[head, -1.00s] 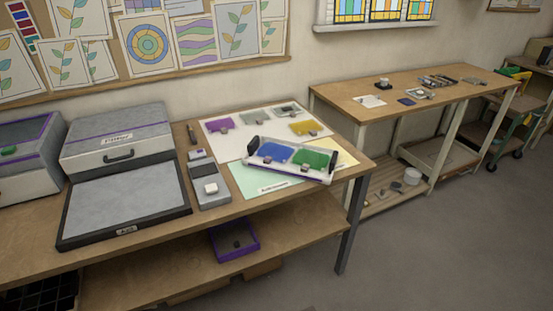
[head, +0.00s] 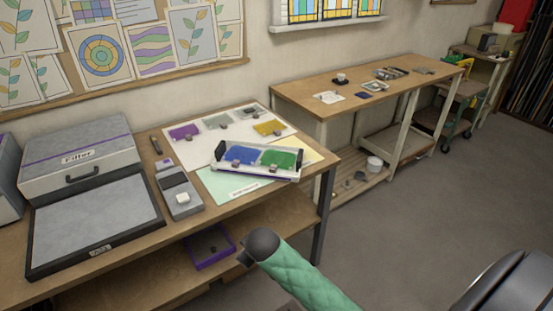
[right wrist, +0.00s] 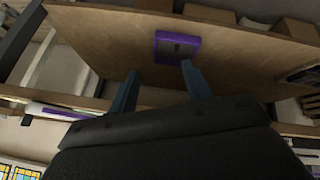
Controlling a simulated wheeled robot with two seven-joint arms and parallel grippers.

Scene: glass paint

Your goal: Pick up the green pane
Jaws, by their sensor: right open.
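The green pane (head: 283,159) lies in the right half of a white tray (head: 224,164) with black end handles, on the workbench. A blue pane (head: 243,155) lies beside it in the same tray. A small block sits at the front edge of each pane. In the head view my right arm comes in from the bottom, its dark end in front of and below the tray, apart from it. In the right wrist view my right gripper (right wrist: 158,85) is open and empty, its two fingers apart. My left gripper is not in view.
Purple, grey and yellow panes lie on a white sheet (head: 195,152) behind the tray. A purple bin (head: 209,246) stands on the lower shelf; it also shows in the right wrist view (right wrist: 196,41). A grey filter box (head: 80,163) stands left. Open floor lies right.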

